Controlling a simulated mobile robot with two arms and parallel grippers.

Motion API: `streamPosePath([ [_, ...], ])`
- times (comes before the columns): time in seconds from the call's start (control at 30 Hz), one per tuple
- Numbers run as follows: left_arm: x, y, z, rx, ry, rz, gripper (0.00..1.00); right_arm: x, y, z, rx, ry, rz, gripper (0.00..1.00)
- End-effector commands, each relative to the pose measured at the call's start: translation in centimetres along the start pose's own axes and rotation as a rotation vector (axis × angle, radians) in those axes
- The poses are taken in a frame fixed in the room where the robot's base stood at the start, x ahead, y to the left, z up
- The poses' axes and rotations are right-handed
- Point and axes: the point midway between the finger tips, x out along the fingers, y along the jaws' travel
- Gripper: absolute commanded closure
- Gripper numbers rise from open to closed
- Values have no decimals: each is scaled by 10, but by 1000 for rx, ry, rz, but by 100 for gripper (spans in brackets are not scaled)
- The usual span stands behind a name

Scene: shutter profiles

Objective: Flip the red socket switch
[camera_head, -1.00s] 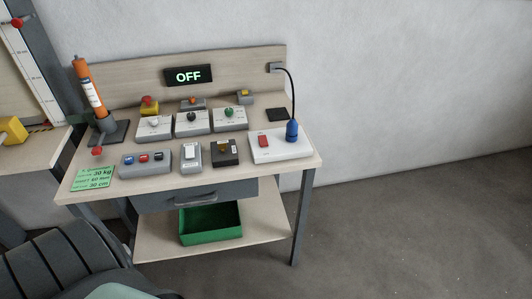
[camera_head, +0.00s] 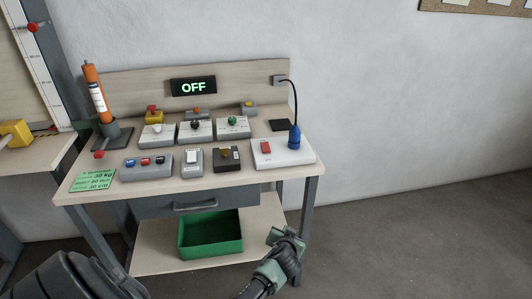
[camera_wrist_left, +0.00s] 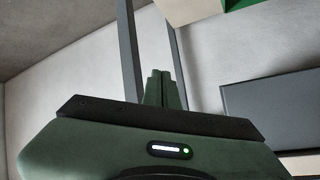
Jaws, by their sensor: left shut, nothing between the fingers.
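The red socket switch (camera_head: 266,146) sits on the left part of a white socket block (camera_head: 300,157), at the front right of the table top. A blue plug (camera_head: 295,138) stands upright in the block to the right of the switch, with a black cable. My left gripper (camera_head: 280,238) is in front of the table, well below the table top and apart from the switch, near the right front leg. Its closed, empty fingers also show in the left wrist view (camera_wrist_left: 160,80). The switch is not in the wrist view. My right gripper is not in view.
A display (camera_head: 193,87) reads OFF. Several switch boxes, including one with a green knob (camera_head: 232,121), crowd the table left of the socket block. A drawer (camera_head: 190,201) and a green bin (camera_head: 210,235) are below. Open floor lies to the right.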

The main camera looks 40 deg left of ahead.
Motion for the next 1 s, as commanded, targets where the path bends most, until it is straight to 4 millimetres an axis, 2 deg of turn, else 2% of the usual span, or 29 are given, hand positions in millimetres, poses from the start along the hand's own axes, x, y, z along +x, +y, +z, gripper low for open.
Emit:
streamPosePath([
  [0.03,1,-15,-40,-53,71,-53,100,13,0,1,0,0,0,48],
  [0.1,-8,-40,-90,-128,156,-127,100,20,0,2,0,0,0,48],
  [0.2,-28,-77,-148,-234,265,-222,100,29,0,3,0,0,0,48],
  [0.3,-51,-109,-189,-326,353,-297,100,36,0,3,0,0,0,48],
  [0.4,-70,-132,-214,-395,415,-350,100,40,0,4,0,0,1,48],
  [0.5,-82,-145,-226,-435,450,-379,100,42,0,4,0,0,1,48],
  [0.6,-86,-150,-230,-448,461,-390,100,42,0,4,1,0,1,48],
  [1.0,-87,-148,-230,-446,459,-390,100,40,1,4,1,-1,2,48],
])
